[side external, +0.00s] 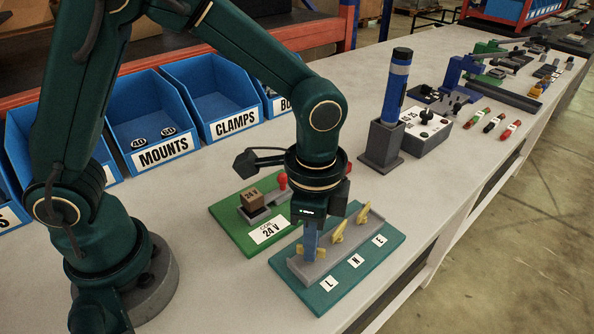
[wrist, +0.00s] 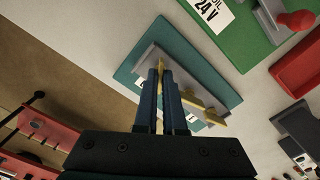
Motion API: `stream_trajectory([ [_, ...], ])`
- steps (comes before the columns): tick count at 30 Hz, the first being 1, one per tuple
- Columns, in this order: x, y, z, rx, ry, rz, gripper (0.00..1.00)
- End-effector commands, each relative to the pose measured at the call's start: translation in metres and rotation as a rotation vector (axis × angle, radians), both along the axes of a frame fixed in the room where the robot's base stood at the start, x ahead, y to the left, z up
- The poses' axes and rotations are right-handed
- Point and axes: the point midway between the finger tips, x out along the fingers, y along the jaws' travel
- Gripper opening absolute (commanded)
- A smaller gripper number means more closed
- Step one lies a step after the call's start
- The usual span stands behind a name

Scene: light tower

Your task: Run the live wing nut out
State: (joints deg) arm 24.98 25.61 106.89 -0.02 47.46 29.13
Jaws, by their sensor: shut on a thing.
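A teal board (side external: 345,272) carries a grey terminal block (side external: 304,270) with a row of yellow wing nuts and white letter labels. The label L (side external: 328,283) is at the near left end. My gripper (side external: 311,250) points down over the terminal by L, its blue fingers shut on the live wing nut. In the wrist view a sliver of the live wing nut (wrist: 160,66) shows between the fingertips (wrist: 164,75); the fingers hide most of it. The middle wing nut (side external: 338,231) and the far wing nut (side external: 363,213) stand on the block, clear of my gripper.
A green board (side external: 228,226) marked 24 V, with a brown block (side external: 251,199) and a red knob (side external: 282,181), lies behind the teal board. A blue cylinder (side external: 396,85) stands in a grey holder to the right. Blue bins (side external: 212,95) line the back.

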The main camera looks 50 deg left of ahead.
Motion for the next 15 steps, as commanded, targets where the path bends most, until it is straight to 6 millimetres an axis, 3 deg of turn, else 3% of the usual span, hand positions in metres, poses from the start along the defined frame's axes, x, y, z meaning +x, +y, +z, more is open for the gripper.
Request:
stream_trajectory([
  [15,-0.0006,0.0005,-0.0014,0.003,0.003,0.491,0.0],
])
